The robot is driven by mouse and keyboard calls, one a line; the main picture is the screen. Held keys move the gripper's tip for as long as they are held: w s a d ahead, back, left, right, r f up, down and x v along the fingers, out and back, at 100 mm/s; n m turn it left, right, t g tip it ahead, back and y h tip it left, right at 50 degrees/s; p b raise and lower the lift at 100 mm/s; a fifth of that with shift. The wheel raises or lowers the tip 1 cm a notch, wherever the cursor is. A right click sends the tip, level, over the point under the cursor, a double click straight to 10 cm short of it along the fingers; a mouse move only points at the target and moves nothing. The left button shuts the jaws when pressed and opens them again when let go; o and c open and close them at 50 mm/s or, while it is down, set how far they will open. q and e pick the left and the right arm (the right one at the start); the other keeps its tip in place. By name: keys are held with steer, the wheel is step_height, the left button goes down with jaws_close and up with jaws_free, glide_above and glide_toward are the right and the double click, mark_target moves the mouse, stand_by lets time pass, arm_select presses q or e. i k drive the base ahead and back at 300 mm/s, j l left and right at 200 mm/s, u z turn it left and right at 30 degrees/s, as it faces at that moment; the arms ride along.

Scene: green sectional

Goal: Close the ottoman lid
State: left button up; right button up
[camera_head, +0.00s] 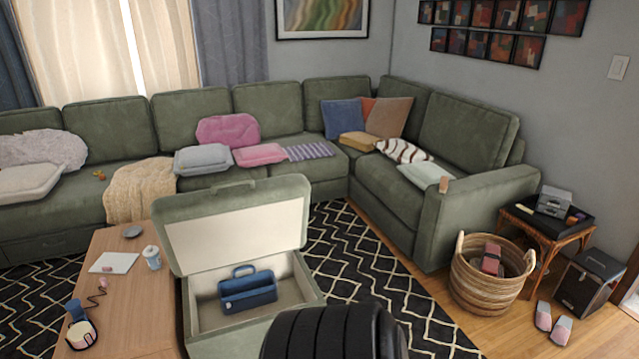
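The green ottoman (204,346) stands in the lower middle of the head view, right of the wooden table. Its lid (238,236) stands up at the back, tilted open, with the pale lining facing me and a handle on the top edge. A blue caddy (248,294) with a handle sits inside the ottoman box. The lower front of the ottoman is cut off by the picture's edge and its near right part is hidden. Neither of my grippers shows in this view.
A wooden table (122,262) with a cup (152,257) and small items stands close on the ottoman's left. The green sectional (325,178) runs behind and to the right. A wicker basket (487,292) stands at right. Patterned rug (345,262) lies clear right of the ottoman.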

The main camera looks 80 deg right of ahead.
mark_target(230, 222)
steer(key=z, duration=2.05)
steer(key=i+l+u, duration=0.1)
steer(key=i, duration=0.2)
